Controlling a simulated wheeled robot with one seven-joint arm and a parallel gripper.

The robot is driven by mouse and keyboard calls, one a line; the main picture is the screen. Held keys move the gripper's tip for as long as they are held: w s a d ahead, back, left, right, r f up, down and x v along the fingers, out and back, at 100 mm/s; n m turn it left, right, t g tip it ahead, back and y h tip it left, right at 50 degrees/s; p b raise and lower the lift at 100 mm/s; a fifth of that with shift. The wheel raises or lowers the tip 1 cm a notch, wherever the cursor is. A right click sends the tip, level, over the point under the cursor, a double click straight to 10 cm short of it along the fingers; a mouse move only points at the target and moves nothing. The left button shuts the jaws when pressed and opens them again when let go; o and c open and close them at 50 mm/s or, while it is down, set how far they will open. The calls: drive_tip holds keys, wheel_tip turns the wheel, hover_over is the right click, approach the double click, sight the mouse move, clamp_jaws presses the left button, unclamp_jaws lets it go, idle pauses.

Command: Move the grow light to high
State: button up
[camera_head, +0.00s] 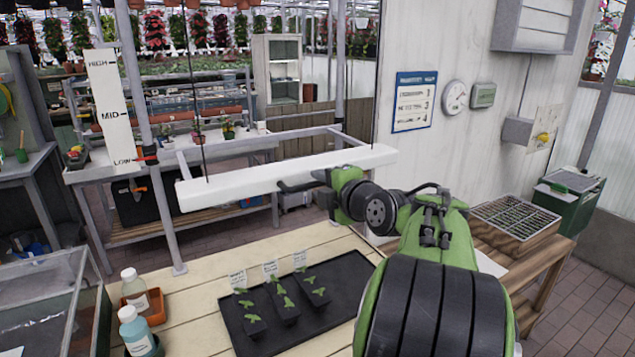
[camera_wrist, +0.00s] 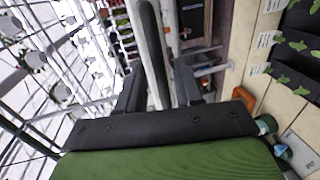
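The grow light (camera_head: 250,177) is a long white bar hanging level on thin cables over the potting table. A white scale (camera_head: 108,110) marked HIGH, MID and LOW stands on the left; a red-and-black marker (camera_head: 147,155) sits beside LOW. My gripper (camera_head: 300,184) is at the front of the light, right of its middle. In the wrist view, the fingers of my gripper (camera_wrist: 158,80) are apart, with a dark bar (camera_wrist: 150,45) running between them and the white light (camera_wrist: 165,30) along its right side. Whether the fingers touch the bar is unclear.
Below the light, a black tray (camera_head: 235,318) holds several labelled seedlings. Two bottles (camera_head: 135,292) and an orange dish (camera_head: 155,307) stand left of it, beside a glass case (camera_head: 45,300). A metal frame post (camera_head: 160,200) rises behind on the left.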

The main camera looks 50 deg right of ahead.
drive_tip(key=shift+x, duration=1.1)
clamp_jaws()
drive_tip(key=shift+r, duration=0.1)
wheel_tip(320, 180, up, 25)
drive_tip(key=p, duration=1.4)
